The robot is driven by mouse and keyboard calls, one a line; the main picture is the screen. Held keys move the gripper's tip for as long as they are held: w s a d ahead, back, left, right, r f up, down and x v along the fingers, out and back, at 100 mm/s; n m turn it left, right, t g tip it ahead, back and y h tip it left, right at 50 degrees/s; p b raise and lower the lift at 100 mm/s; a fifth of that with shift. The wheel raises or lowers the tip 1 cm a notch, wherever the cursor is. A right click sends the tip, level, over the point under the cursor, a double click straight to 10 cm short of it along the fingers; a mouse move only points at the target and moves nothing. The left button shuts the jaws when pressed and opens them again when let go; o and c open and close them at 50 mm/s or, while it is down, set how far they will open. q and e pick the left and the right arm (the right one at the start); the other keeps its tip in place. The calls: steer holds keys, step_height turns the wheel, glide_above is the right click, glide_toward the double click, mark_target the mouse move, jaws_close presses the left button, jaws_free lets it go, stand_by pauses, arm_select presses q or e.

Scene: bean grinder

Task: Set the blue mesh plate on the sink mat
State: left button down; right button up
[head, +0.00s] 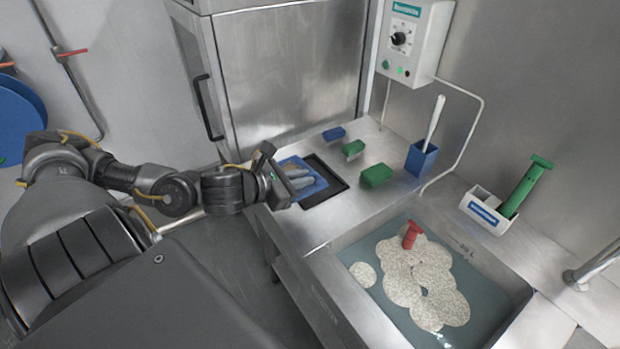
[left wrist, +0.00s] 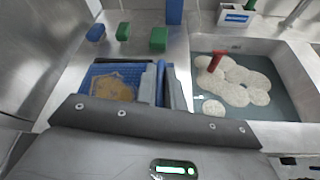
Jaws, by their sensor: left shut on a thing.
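The blue mesh plate (head: 319,184) is at the left end of the steel counter, with a brownish patch on its face in the left wrist view (left wrist: 97,72). My left gripper (head: 289,178) is shut on the plate; in the left wrist view its grey fingers (left wrist: 162,86) have a blue strip between them. The black rectangular sink mat (head: 338,181) lies on the counter left of the sink, under and beside the plate. The plate and gripper cover part of it. I cannot tell whether the plate touches the mat. My right gripper is not in view.
A blue block (head: 334,133) and two green blocks (head: 377,175) sit behind the mat. A blue holder (head: 421,158) stands near the wall. The water-filled sink (head: 362,313) holds pale round pieces and a red-handled tool (head: 411,235). A steel cabinet (head: 285,75) stands behind.

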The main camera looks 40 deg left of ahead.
mark_target(318, 185)
arm_select(q)
steer(key=shift+m+y, duration=0.3)
steer(key=w+b, duration=0.1)
steer(key=w+d+b, duration=0.1)
steer(key=w+d+f+b, duration=0.1)
steer(key=shift+w, duration=0.4)
steer(key=w+a+f+p, duration=0.1)
steer(key=w+a+f, duration=0.2)
steer(key=w+f, duration=0.2)
steer(key=w+a+f+p, duration=0.1)
steer(key=w+a+f, duration=0.1)
steer(key=w, duration=0.1)
steer(key=shift+w+a+f+p, duration=0.15)
steer(key=shift+w+a+p, duration=0.05)
steer(key=shift+a+p, duration=0.15)
steer(key=shift+w+a+f, duration=0.25)
steer(key=shift+w+f, duration=0.15)
steer(key=shift+f, duration=0.25)
step_height(318, 185, down, 2)
steer(key=shift+f+p, duration=0.15)
steer(key=shift+p, duration=0.6)
steer(key=shift+f, duration=0.35)
steer(key=c, duration=1.5)
jaws_free()
steer(key=shift+s, duration=0.1)
